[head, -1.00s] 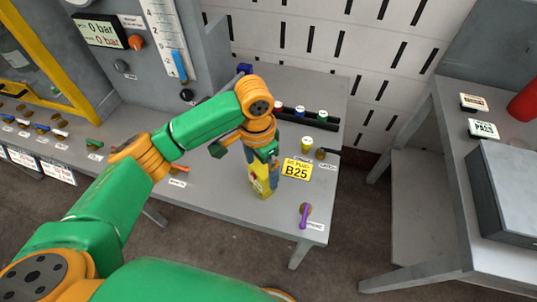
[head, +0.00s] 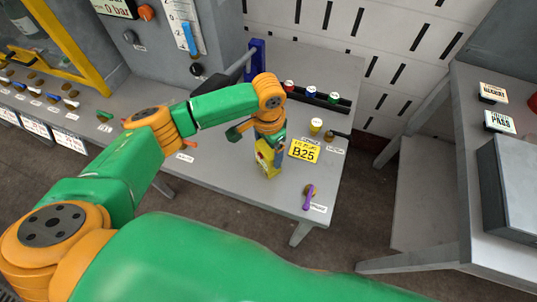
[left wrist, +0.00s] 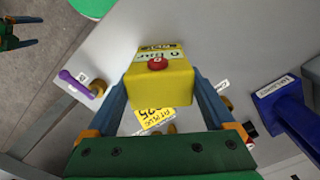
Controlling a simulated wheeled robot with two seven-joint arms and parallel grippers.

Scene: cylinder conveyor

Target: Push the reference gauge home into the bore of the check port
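My left gripper (head: 268,148) is over the bench, pointing down. In the left wrist view its two blue fingers (left wrist: 163,92) flank and appear to touch a yellow block (left wrist: 160,82) with a red button and a printed label. I take this block for the reference gauge; it also shows in the head view (head: 264,165). Whether it touches the bench is unclear. A blue fixture (head: 256,60) stands at the back of the bench and shows at the right of the wrist view (left wrist: 288,108). It may be the check port; no bore is visible. My right gripper (left wrist: 14,34) seems to show at the wrist view's edge.
A yellow B25 sign (head: 304,151) lies right of the block. A purple-handled piece (head: 309,197) is near the front corner. A second table (head: 485,235) stands right, across a gap.

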